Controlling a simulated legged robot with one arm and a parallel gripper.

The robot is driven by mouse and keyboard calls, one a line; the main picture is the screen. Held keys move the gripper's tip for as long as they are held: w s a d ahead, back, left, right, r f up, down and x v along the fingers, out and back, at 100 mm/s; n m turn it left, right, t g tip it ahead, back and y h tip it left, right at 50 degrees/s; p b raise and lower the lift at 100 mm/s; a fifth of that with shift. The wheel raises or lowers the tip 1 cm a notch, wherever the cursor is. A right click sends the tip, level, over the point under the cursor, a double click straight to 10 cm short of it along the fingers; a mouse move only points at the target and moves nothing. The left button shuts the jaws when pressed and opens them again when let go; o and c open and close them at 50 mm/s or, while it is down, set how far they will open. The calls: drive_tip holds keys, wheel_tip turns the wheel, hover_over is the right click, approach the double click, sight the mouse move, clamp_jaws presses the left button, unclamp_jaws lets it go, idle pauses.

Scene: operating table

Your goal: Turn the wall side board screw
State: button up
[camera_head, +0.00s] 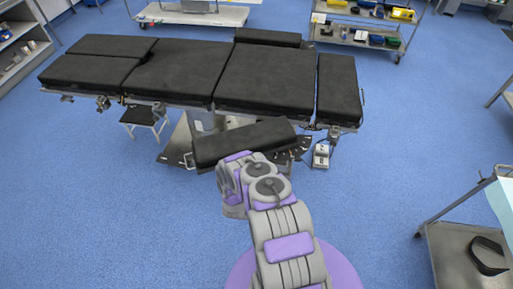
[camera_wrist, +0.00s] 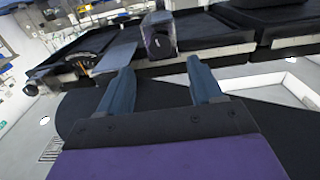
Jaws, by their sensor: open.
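The operating table (camera_head: 265,78) with black pads stands across the upper middle of the head view. Its padded edge and side rail (camera_wrist: 202,54) run along the top of the wrist view. A dark block-like fitting (camera_wrist: 158,36) sits on the side rail, just beyond my fingertips. I cannot tell whether it is the side board screw. A black side board (camera_head: 243,142) sticks out from the table's near side, with my arm in front of it. My gripper (camera_wrist: 160,75) is open, its two blue-grey fingers apart with nothing between them. In the head view my gripper is hidden by my arm.
A metal cart (camera_head: 453,262) stands at the lower right, and shelved trolleys (camera_head: 352,40) stand at the back. A small stool (camera_head: 144,116) is under the table's left part. Blue floor (camera_head: 90,215) is clear at the left and in front.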

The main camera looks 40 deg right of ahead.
drive_tip(key=b+x, duration=0.1)
drive_tip(key=x, duration=0.8)
drive_tip(key=shift+w+d, duration=0.15)
drive_tip(key=shift+d, duration=0.05)
drive_tip(key=c, duration=1)
